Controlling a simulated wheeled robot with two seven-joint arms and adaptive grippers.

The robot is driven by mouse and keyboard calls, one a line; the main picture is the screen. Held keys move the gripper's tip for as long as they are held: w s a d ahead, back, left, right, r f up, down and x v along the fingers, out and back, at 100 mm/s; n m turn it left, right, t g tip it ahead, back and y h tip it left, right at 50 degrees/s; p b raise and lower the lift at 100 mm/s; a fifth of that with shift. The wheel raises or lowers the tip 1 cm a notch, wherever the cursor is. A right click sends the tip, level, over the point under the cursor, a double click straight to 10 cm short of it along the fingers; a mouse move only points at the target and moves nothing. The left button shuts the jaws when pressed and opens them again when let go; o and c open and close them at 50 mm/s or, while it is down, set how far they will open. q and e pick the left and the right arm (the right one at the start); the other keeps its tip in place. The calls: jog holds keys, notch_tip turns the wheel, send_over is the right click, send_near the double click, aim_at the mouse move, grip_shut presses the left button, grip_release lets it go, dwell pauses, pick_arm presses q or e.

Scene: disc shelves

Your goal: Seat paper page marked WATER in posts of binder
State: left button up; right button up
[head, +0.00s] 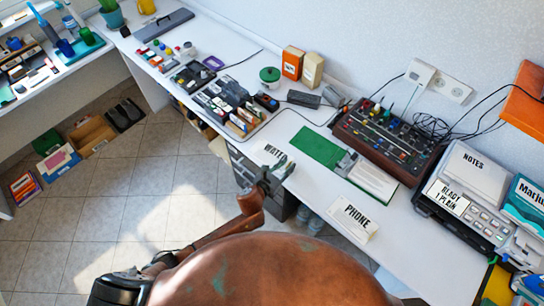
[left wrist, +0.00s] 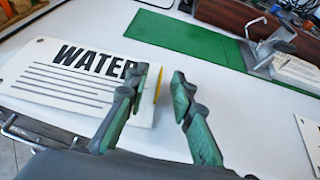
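The white page marked WATER (head: 273,152) lies at the desk's front edge. In the left wrist view the page (left wrist: 60,88) shows black lines under its title and small holes along its left side. My left gripper (head: 266,170) is at the page; in the left wrist view its green-padded fingers (left wrist: 166,82) stand apart at the page's right end, one over the page and one beyond it. The binder (head: 317,147) lies open to the right, green cover flat, with a metal post mechanism (left wrist: 272,45) and white sheets on its right half. My right gripper is out of view.
A white PHONE card (head: 351,217) lies nearer the front edge. A mixer-like panel (head: 388,135) stands behind the binder, and a printer (head: 472,195) is at right. A parts tray (head: 235,105) is left of the page. White desk is clear between page and binder.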

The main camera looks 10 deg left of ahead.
pick_arm(q)
jog(key=shift+c, duration=0.2)
grip_shut()
jog(key=shift+r, duration=0.15)
